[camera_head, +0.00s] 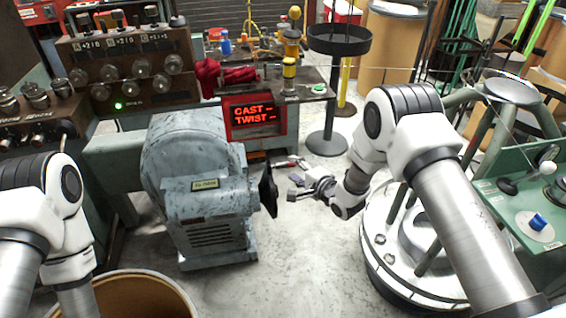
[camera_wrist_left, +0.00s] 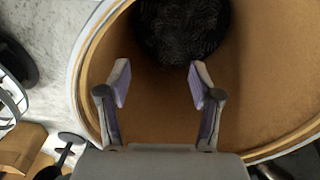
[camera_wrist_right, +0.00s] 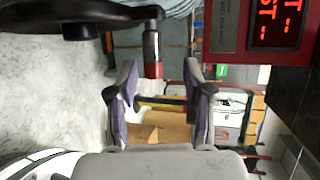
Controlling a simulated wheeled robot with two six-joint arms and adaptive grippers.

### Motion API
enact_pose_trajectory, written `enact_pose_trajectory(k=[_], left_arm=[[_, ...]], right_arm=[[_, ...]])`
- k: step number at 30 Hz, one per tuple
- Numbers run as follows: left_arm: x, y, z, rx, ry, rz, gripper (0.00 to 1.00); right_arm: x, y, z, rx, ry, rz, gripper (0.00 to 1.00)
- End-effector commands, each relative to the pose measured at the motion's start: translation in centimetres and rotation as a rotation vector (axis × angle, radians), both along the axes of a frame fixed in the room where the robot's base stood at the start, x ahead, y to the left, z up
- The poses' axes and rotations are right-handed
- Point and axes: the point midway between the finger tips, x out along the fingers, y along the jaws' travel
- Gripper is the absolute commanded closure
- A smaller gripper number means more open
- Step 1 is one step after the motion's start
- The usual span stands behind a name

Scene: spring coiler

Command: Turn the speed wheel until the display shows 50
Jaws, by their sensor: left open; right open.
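The speed wheel (camera_head: 268,190) is dark, seen nearly edge-on at the right side of the blue-grey machine (camera_head: 205,185). In the right wrist view the dark wheel (camera_wrist_right: 80,18) fills the top left, and its red and silver handle (camera_wrist_right: 152,55) points down between my fingers. My right gripper (camera_head: 293,188) is open just right of the wheel; its open fingers (camera_wrist_right: 158,82) appear apart from the handle. The red display (camera_head: 255,116) reads CAST and TWIST, each with dashes and no number. My left gripper (camera_wrist_left: 160,82) is open and empty over a brown drum.
The brown drum (camera_head: 140,285) stands at the front left, with a dark coil (camera_wrist_left: 180,30) inside. A round white turntable (camera_head: 385,255) stands at right beside my right arm. A control bench with knobs (camera_head: 130,75) is at back left. Grey floor is clear between machine and turntable.

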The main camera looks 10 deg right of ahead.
Motion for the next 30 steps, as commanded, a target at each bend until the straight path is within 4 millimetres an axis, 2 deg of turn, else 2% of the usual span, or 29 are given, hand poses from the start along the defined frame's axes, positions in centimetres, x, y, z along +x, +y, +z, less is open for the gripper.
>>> enact_pose_trajectory(k=[1, 9, 12, 18, 19, 23, 30], left_arm=[[0.0, 0.0, -1.0, 0.0, 0.0, 0.0, 0.35], [0.0, 0.0, -0.6, 0.0, -0.001, 0.0, 0.35], [0.0, 0.0, -0.6, 0.0, -0.001, 0.0, 0.35], [0.0, 0.0, -0.6, 0.0, 0.0, 0.0, 0.35], [0.0, 0.0, -0.6, 0.0, 0.0, 0.0, 0.35], [0.0, 0.0, -0.6, 0.0, 0.0, 0.0, 0.35], [0.0, 0.0, -0.7, 0.0, 0.0, 0.0, 0.35]], right_arm=[[0.7, 0.4, -1.3, -0.002, -0.001, 0.002, 0.49], [5.0, 2.2, -2.5, -0.004, 0.002, 0.001, 0.49], [5.6, 2.5, -2.6, -0.004, 0.002, 0.0, 0.49], [5.7, 2.5, -2.7, -0.004, 0.004, -0.001, 0.49], [5.7, 2.5, -2.7, -0.004, 0.004, -0.001, 0.53], [5.7, 2.5, -2.7, -0.004, 0.004, -0.001, 0.99], [5.7, 2.5, -2.7, -0.005, 0.003, -0.001, 1.0]])
